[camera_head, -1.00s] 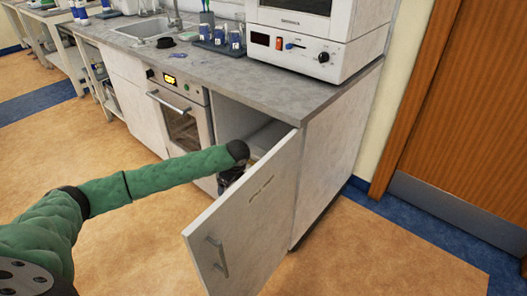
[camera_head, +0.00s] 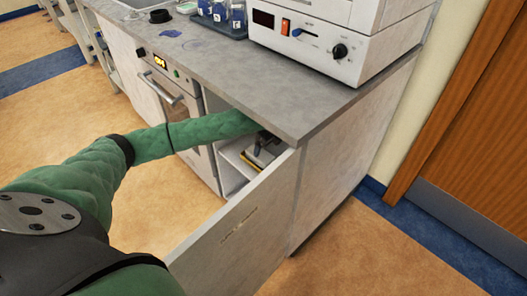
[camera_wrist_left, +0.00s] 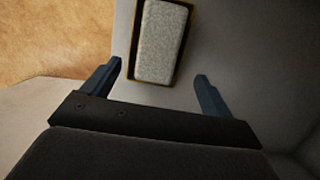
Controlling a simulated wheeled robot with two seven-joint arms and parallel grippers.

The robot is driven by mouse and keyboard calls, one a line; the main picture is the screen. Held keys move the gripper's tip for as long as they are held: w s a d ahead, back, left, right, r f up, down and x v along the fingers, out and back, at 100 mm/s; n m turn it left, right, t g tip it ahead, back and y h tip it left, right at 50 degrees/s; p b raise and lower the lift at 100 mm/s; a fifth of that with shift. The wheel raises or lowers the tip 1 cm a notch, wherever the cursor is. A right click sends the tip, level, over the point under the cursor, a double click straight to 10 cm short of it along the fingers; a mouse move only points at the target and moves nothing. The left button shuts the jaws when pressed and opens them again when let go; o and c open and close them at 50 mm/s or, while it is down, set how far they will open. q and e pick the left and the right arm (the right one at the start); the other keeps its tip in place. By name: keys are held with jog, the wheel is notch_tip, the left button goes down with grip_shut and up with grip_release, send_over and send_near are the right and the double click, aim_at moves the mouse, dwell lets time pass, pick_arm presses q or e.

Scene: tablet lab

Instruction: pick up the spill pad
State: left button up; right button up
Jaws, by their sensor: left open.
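The spill pad (camera_wrist_left: 161,42) is a pale grey, speckled block in the left wrist view. It lies in a shallow dark tray with a yellow rim (camera_wrist_left: 191,38) on the cabinet's light shelf. In the head view the tray (camera_head: 250,163) shows partly inside the open cabinet, below my gripper. My left gripper (camera_wrist_left: 158,73) is open and empty, with one blue finger to each side of the pad's near end and gaps on both sides. In the head view my left gripper (camera_head: 263,143) is inside the cabinet opening, partly shaded. My right gripper is out of view.
The open cabinet door (camera_head: 235,235) stands in front of the opening, close to my left arm. The grey countertop (camera_head: 270,85) overhangs it. An oven (camera_head: 178,105) is to the left, and a white instrument (camera_head: 320,40) stands on the counter above.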

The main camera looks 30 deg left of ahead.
aim_at(261, 153)
pick_arm(q)
jog(key=shift+a+x, duration=0.2)
jog(key=shift+x, duration=0.95)
jog(key=shift+a+x, duration=0.2)
jog(key=shift+x, duration=0.95)
jog(key=shift+a+x, duration=0.2)
jog(key=shift+x, duration=0.9)
jog(key=shift+r, duration=0.2)
jog(key=c, duration=1.1)
